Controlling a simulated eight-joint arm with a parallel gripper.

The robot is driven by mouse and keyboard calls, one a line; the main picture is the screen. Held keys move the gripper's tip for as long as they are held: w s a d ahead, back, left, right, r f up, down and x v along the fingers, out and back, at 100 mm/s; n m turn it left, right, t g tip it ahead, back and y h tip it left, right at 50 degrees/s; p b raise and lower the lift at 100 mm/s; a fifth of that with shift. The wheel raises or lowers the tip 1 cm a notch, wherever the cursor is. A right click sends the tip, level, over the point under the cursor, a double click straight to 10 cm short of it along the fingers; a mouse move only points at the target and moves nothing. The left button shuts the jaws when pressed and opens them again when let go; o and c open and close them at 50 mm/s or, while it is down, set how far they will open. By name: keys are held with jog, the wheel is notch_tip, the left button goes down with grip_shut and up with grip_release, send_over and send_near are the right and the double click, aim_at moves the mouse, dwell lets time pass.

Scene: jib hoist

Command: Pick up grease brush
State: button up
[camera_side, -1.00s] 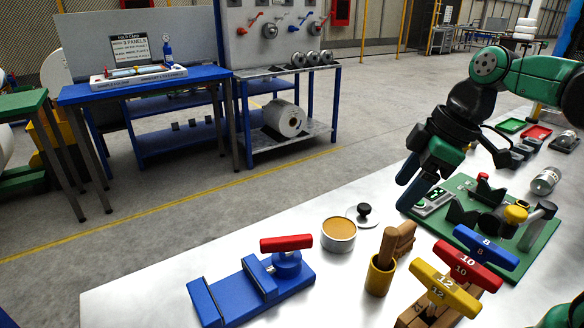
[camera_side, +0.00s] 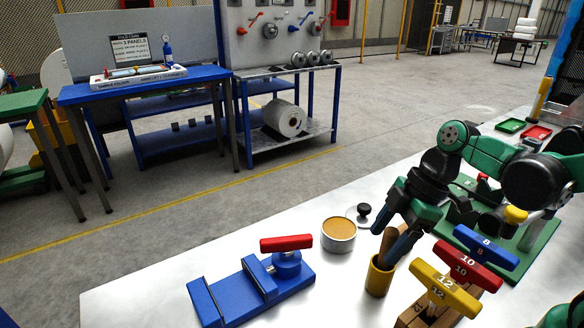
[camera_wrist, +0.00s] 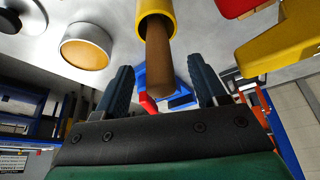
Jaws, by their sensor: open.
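The grease brush shows as a brown wooden handle (camera_side: 387,245) standing, a little tilted, in a yellow cup (camera_side: 378,279) on the bench; its lower end is hidden inside the cup. The handle also shows in the wrist view (camera_wrist: 158,62), rising from the cup (camera_wrist: 155,12). My gripper (camera_wrist: 163,80) is open, with one dark blue finger on each side of the handle in that picture. In the side view my gripper (camera_side: 391,246) is down at the handle, just above the cup. I cannot tell whether either finger touches it.
A tin of tan grease (camera_side: 338,236) stands left of the cup, its lid (camera_side: 364,211) behind it. Blue, red and yellow T-handles (camera_side: 466,267) stand close on the right. A blue vise (camera_side: 252,289) is at the left front. The bench's left corner is clear.

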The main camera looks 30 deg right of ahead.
jog(key=shift+a+f, duration=0.25)
jog(key=shift+f, duration=0.35)
jog(key=shift+c, duration=0.2)
grip_shut()
jog(key=shift+w+r, duration=0.1)
jog(key=shift+r, duration=0.05)
notch_tip(320, 180, up, 20)
dwell(0.5)
